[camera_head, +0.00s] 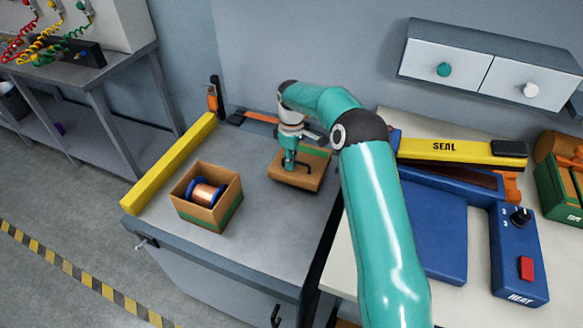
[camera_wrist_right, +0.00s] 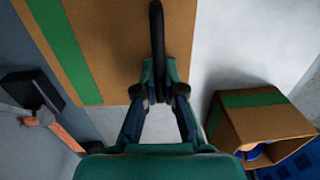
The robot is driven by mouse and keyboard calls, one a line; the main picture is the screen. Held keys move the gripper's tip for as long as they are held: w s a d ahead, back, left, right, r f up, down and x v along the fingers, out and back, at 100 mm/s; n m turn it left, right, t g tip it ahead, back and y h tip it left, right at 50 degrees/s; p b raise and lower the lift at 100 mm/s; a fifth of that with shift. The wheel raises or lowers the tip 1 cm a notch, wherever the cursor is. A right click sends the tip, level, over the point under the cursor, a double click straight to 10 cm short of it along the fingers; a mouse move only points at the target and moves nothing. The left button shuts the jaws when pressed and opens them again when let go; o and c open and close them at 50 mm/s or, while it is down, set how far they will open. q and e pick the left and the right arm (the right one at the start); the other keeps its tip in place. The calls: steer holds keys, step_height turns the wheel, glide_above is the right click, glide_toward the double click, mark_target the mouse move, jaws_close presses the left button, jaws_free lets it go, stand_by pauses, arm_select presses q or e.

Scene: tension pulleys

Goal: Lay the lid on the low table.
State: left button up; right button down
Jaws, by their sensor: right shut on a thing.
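The lid (camera_head: 303,181) is a brown cardboard piece with a green stripe. It is at or just above the grey tabletop (camera_head: 255,243), right of the open box; I cannot tell whether it touches. My right gripper (camera_head: 289,165) is shut on the lid's dark upright handle, from above. In the right wrist view the lid (camera_wrist_right: 125,35) fills the upper middle, and the gripper (camera_wrist_right: 158,92) pinches the dark loop handle (camera_wrist_right: 157,30). My left gripper is not in view.
An open cardboard box (camera_head: 228,212) holds a copper spool with blue flanges (camera_head: 203,193). A yellow rail (camera_head: 172,163) edges the grey top's left side. To the right, a white table carries a blue sealer with a yellow arm (camera_head: 450,150). The front of the grey top is clear.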

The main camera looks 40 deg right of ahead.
steer(key=shift+f, duration=1.6)
steer(key=c, duration=1.3)
jaws_free()
steer(key=shift+r, duration=0.1)
steer(key=r, duration=1.2)
steer(key=shift+w+d, duration=0.15)
steer(key=shift+d, duration=0.1)
